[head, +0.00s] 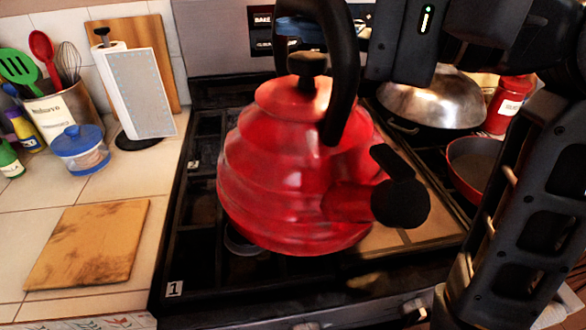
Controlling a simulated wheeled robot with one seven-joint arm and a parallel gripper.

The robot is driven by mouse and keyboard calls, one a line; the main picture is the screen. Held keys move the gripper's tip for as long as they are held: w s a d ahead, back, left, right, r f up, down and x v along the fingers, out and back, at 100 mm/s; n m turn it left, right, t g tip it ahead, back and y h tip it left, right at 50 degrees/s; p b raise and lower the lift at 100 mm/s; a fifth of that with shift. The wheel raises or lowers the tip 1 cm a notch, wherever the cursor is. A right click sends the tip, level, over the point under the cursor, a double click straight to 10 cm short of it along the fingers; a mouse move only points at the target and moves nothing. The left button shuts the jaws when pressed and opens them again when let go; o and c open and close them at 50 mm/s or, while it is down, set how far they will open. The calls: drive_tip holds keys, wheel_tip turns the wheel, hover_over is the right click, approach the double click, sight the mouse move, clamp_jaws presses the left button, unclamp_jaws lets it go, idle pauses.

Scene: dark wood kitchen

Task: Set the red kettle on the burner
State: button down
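The red kettle (290,170) hangs above the left part of the stove, large and close in the head view. Its dark arched handle (345,80) runs up to the top edge, and its short black-tipped spout points to the right. A round burner (240,242) shows partly below the kettle's lower left edge, with a gap that I cannot measure. My gripper (402,40) is at the top beside the handle. Its fingertips are hidden or out of frame, but the raised kettle shows it is held.
A steel wok (437,100) and a red pan (474,164) are on the stove's right side, near a red jar (508,103). A brown board (405,232) lies under the kettle's right side. The left counter holds a cutting board (88,243) and a blue-lidded container (80,148).

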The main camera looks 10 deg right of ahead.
sight(246, 107)
drive_tip(key=shift+s+d+r, duration=0.1)
drive_tip(key=shift+s+d, duration=0.1)
drive_tip(key=shift+d, duration=0.3)
drive_tip(key=shift+s+d+r, duration=0.1)
drive_tip(key=shift+s+d, duration=0.05)
drive_tip(key=shift+d, duration=0.3)
drive_tip(key=w+a+f, duration=0.2)
drive_tip(key=a, duration=0.1)
drive_tip(key=w+a+f, duration=0.2)
drive_tip(key=a, duration=0.1)
drive_tip(key=w+a+f, duration=0.2)
drive_tip(key=a+f, duration=0.1)
drive_tip(key=a, duration=0.1)
drive_tip(key=shift+b, duration=0.35)
drive_tip(key=shift+f, duration=2.15)
drive_tip(key=c, duration=0.8)
unclamp_jaws()
drive_tip(key=shift+f, duration=0.15)
drive_tip(key=shift+d, duration=0.2)
drive_tip(key=b+v, duration=0.1)
drive_tip(key=v, duration=1)
drive_tip(key=shift+s+d, duration=0.2)
drive_tip(key=shift+s, duration=0.1)
